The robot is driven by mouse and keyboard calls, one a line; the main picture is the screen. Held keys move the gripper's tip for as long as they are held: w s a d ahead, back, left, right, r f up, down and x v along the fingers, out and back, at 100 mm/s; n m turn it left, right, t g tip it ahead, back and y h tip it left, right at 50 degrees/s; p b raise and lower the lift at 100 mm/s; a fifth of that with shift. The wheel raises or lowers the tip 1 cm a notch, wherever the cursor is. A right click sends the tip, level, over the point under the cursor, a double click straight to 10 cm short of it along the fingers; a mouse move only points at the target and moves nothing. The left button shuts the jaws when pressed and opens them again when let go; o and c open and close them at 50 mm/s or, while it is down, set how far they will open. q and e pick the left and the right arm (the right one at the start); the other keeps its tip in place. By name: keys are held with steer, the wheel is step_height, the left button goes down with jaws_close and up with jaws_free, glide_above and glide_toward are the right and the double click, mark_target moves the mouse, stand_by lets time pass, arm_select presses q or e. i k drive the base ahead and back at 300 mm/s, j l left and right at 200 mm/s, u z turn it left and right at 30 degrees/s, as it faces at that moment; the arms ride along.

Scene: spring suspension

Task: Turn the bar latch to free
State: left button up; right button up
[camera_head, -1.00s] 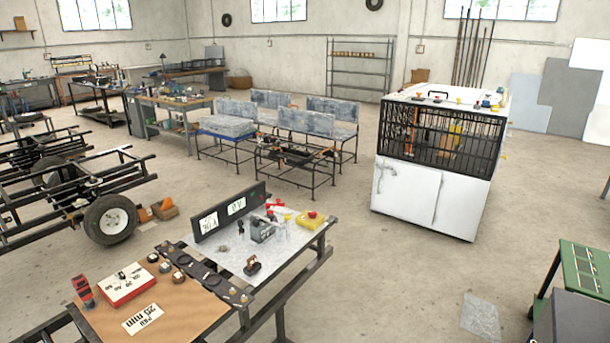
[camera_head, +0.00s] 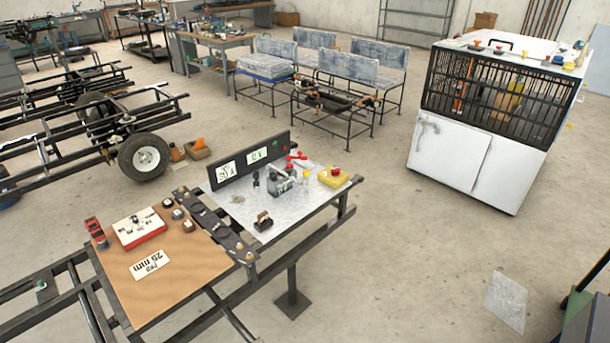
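I cannot make out for certain which part is the bar latch. A white cabinet (camera_head: 452,160) with a black barred cage (camera_head: 470,100) on its upper half stands at the right. A pale handle-like fitting (camera_head: 424,129) sits at the upper left of its white front; its detail is too small to read. On the near workbench (camera_head: 310,206), a small grey device (camera_head: 280,184) with a red part on top stands before a black upright panel (camera_head: 250,160). A yellow box with a red button (camera_head: 334,177) is to its right. Neither of my grippers is in view.
A brown board (camera_head: 190,262) with a red-and-white box (camera_head: 139,228) joins the bench at the left. A wheeled frame (camera_head: 100,135) stands at far left, and grey-seated benches (camera_head: 320,75) at the back. Floor between workbench and cabinet is clear (camera_head: 400,240).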

mark_target(306, 173)
steer(key=i+l+u, duration=0.1)
steer(key=u, duration=0.3)
steer(key=i+l+u, duration=0.1)
steer(key=u, duration=0.35)
steer(key=i+l+u, duration=0.1)
steer(key=i+l, duration=0.15)
steer(key=i+l+u, duration=0.15)
steer(key=l, duration=0.25)
steer(key=i+l+u, duration=0.1)
steer(key=i+l, duration=0.15)
steer(key=l, duration=0.15)
steer(key=i+l, duration=0.15)
steer(key=l, duration=0.2)
steer(key=i+l, duration=0.2)
steer(key=l, duration=0.15)
